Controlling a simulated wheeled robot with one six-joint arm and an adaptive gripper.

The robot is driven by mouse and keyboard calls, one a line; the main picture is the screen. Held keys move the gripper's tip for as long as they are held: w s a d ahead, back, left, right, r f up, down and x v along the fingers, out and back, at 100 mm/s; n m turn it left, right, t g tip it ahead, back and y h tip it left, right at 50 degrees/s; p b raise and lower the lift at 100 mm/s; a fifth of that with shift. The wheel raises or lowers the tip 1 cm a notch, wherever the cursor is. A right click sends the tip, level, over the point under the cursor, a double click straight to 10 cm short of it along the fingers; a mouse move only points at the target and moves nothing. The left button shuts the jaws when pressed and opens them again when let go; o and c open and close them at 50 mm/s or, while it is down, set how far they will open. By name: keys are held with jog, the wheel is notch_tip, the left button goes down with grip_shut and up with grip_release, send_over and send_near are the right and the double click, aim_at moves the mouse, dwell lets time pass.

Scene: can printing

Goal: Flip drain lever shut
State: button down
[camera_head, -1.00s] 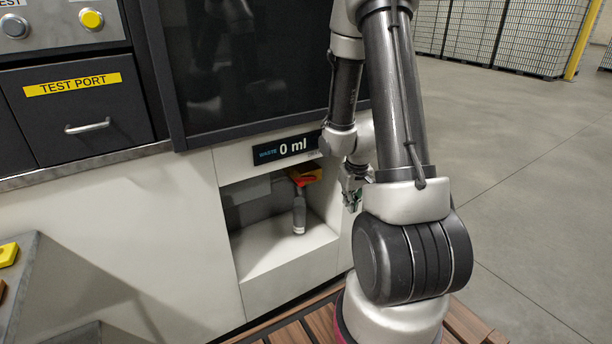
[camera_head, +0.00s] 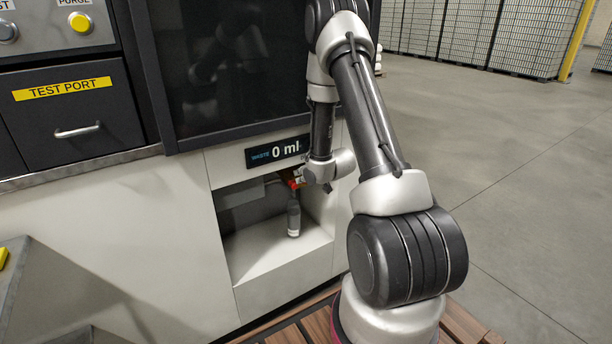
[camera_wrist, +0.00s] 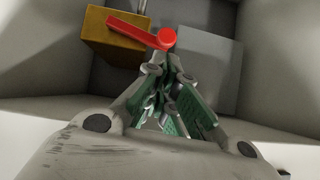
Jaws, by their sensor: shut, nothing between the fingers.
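The red drain lever (camera_wrist: 140,29) shows in the wrist view, with a round red hub and a bar reaching left across a yellow-orange block (camera_wrist: 111,42). My gripper (camera_wrist: 164,64) is shut and empty, its fingertips close beside the hub; I cannot tell whether they touch it. In the head view a little of the red lever (camera_head: 293,185) shows above a grey bottle-like spout (camera_head: 294,218) in the recess. My wrist hides most of the lever and the gripper there.
The recess (camera_head: 265,255) has pale walls and a sloping floor. A display reading 0 ml (camera_head: 279,152) sits above it, below a dark glass panel (camera_head: 230,70). A TEST PORT drawer (camera_head: 70,115) is at left. Open floor (camera_head: 530,190) lies to the right.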

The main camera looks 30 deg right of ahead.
jog(key=shift+x, duration=1.4)
jog(key=shift+a+f, duration=0.1)
jog(key=shift+a+f, duration=0.65)
jog(key=shift+f, duration=0.35)
